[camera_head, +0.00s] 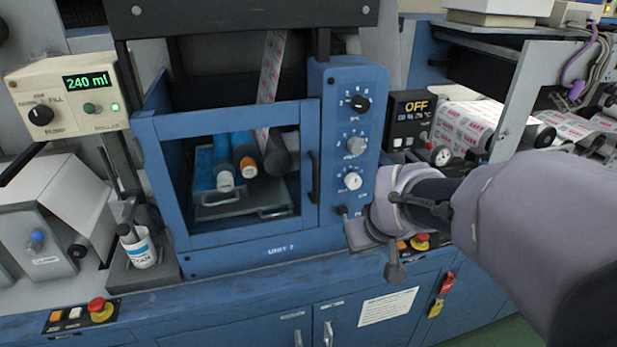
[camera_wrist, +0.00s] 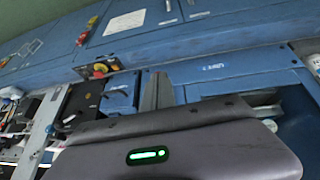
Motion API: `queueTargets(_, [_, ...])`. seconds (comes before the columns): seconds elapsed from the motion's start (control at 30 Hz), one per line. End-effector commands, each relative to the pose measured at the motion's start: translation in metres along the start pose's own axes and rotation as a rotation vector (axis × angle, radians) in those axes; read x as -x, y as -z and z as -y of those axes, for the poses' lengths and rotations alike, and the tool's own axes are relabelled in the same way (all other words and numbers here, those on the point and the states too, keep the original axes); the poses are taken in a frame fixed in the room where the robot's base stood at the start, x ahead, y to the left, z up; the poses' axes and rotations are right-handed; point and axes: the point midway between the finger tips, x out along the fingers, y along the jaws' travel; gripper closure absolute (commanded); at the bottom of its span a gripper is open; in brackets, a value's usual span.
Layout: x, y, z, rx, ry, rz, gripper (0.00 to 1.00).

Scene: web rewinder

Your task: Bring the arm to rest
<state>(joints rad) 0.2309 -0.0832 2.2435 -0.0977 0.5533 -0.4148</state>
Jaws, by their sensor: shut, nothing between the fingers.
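My arm reaches in from the right in the head view, and its forearm covers part of the machine's right side. My gripper (camera_head: 394,271) hangs in front of the blue cabinet, just below and right of the knob panel, with its fingers pointing down. It is shut and holds nothing. In the wrist view the grey fingers (camera_wrist: 156,90) show beyond my gripper's body with its green light, against the blue machine front. I cannot tell the exact gap between the fingers and the cabinet.
The blue unit (camera_head: 240,258) has a framed window with rollers and a tray inside. A knob panel (camera_head: 347,140) stands beside it. A red stop button (camera_head: 421,242) sits close to my gripper.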

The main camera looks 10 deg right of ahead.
Motion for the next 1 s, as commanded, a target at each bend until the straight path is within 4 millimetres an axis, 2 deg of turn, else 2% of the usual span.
queueTargets(0.23, [0.002,-0.001,0.001,-0.004,0.002,-0.001,1.00])
queueTargets(0.3, [0.019,-0.007,0.015,-0.044,0.020,-0.010,1.00])
queueTargets(0.37, [0.047,-0.024,0.037,-0.119,0.058,-0.019,1.00])
queueTargets(0.4, [0.067,-0.040,0.055,-0.180,0.091,-0.021,1.00])
queueTargets(0.5, [0.104,-0.083,0.091,-0.320,0.175,-0.008,1.00])
queueTargets(0.6, [0.123,-0.115,0.113,-0.413,0.235,0.013,1.00])
queueTargets(0.7, [0.129,-0.128,0.121,-0.452,0.259,0.027,1.00])
queueTargets(1.0, [0.129,-0.128,0.121,-0.452,0.259,0.027,1.00])
